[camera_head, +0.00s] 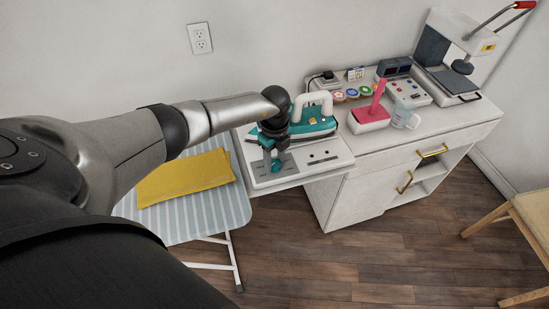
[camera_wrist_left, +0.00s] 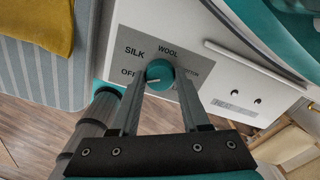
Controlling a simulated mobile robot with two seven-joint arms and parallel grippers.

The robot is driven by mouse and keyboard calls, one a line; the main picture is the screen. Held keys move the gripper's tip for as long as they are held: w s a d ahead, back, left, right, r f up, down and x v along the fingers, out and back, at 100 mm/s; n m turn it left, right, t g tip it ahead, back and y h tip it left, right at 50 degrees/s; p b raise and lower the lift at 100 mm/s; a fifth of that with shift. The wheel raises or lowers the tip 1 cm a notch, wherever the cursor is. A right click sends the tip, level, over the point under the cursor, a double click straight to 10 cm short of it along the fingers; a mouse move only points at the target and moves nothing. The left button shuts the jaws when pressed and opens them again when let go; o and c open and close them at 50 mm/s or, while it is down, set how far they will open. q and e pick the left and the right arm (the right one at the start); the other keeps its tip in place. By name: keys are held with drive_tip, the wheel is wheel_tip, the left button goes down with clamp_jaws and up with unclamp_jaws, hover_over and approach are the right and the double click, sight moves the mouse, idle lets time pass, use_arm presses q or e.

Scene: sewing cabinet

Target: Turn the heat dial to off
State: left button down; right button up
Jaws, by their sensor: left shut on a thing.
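The teal heat dial (camera_wrist_left: 159,71) sits on a grey label plate (camera_wrist_left: 128,50) on the front of the white iron station (camera_head: 325,160). In the head view my left gripper (camera_head: 275,156) reaches down over the dial (camera_head: 277,166). My right gripper is not in view.
A teal and white iron (camera_head: 318,118) rests on the station close behind my gripper. A yellow cloth (camera_head: 186,177) lies on the striped ironing board (camera_head: 215,213) to the left.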

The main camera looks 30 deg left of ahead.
sight(275, 163)
use_arm(q)
drive_tip(key=shift+c, duration=1.9)
unclamp_jaws()
wheel_tip(275, 163, up, 15)
drive_tip(key=p, duration=0.1)
drive_tip(key=shift+r, duration=0.15)
